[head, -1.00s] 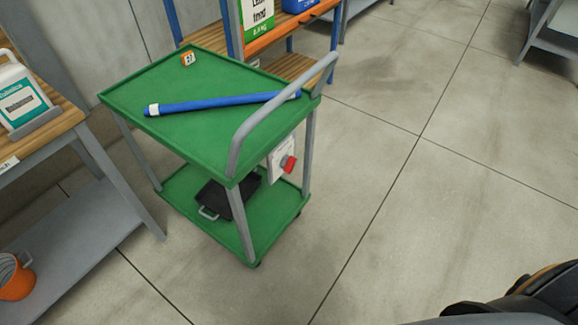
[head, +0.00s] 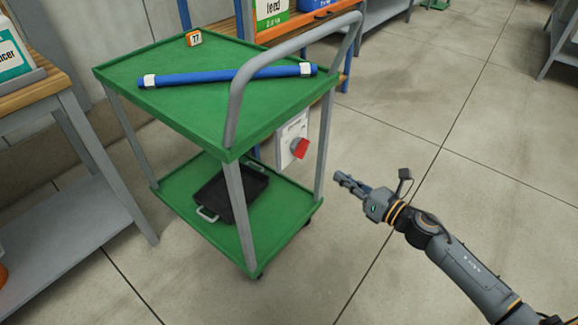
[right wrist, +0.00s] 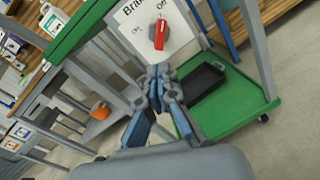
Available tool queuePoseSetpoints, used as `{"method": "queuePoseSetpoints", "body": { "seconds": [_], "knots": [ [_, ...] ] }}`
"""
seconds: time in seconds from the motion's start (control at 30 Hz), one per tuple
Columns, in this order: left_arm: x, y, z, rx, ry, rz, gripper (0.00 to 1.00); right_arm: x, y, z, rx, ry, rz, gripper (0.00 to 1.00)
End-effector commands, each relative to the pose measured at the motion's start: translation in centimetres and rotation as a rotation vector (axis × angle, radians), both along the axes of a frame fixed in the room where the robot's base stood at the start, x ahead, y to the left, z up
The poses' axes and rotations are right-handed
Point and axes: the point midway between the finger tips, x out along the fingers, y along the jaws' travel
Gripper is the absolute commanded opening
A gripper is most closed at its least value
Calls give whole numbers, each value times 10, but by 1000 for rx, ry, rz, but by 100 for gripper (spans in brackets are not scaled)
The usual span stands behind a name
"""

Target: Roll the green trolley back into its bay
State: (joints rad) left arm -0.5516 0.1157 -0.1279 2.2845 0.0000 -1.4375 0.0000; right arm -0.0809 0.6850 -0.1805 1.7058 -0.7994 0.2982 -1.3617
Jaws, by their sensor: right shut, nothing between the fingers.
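The green trolley (head: 190,105) stands left of centre in the head view, with its grey push handle (head: 233,105) facing me. Below its top, a white brake panel (head: 292,132) carries a red knob (head: 300,148). In the right wrist view the panel (right wrist: 140,35) reads "On" and "Off", and the red knob (right wrist: 159,33) points up toward "Off". My right gripper (head: 343,179) is shut and empty, to the right of the trolley and apart from it. It also shows in the right wrist view (right wrist: 157,72). My left gripper is not in view.
A wooden-topped bench (head: 50,90) stands left, an orange-edged rack (head: 300,25) behind. The floor on the right is clear.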

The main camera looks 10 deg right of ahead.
Motion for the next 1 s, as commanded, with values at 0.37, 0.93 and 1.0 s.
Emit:
{"method": "queuePoseSetpoints", "body": {
  "seconds": [0.37,0.93,1.0],
  "knots": [
    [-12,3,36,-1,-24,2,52,-8,36,37,-267,-240,151,0],
    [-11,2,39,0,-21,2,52,69,95,39,-260,-238,148,0],
    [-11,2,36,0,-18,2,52,78,102,38,-261,-237,147,0]
  ]
}}
